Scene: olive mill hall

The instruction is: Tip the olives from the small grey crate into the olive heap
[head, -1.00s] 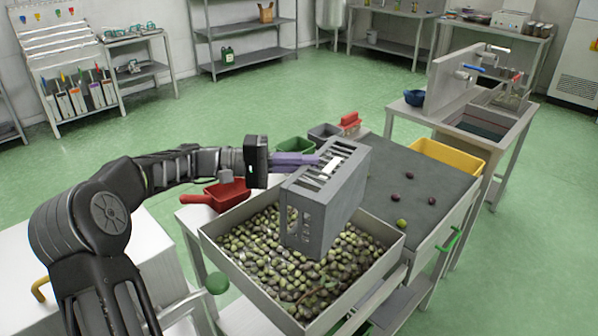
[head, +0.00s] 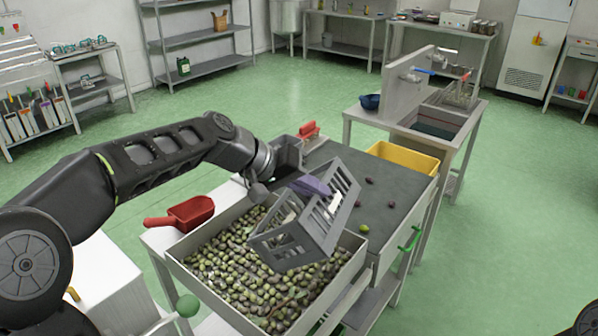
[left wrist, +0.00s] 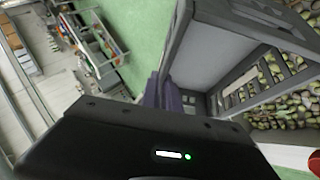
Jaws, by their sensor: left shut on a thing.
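The small grey crate (head: 283,246) is steeply tilted above the olive heap (head: 225,264), which fills a large light-grey tray (head: 216,309). My left gripper (head: 311,186), with purple fingers, is shut on the crate's upper part. In the left wrist view, the fingers (left wrist: 172,95) grip the wall of the crate (left wrist: 205,55). Bare grey walls show there and no olives are visible on them; part of the crate is hidden. Olives of the heap (left wrist: 300,110) show beyond the crate and through its slots. My right gripper is not in view.
A red scoop (head: 188,213) lies at the tray's left. A dark worktop (head: 385,180) with a few loose olives (head: 364,229) adjoins the tray. A yellow bin (head: 403,162) stands at its far right, a red-handled brush (head: 309,131) at its back. A sink bench (head: 437,115) stands behind.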

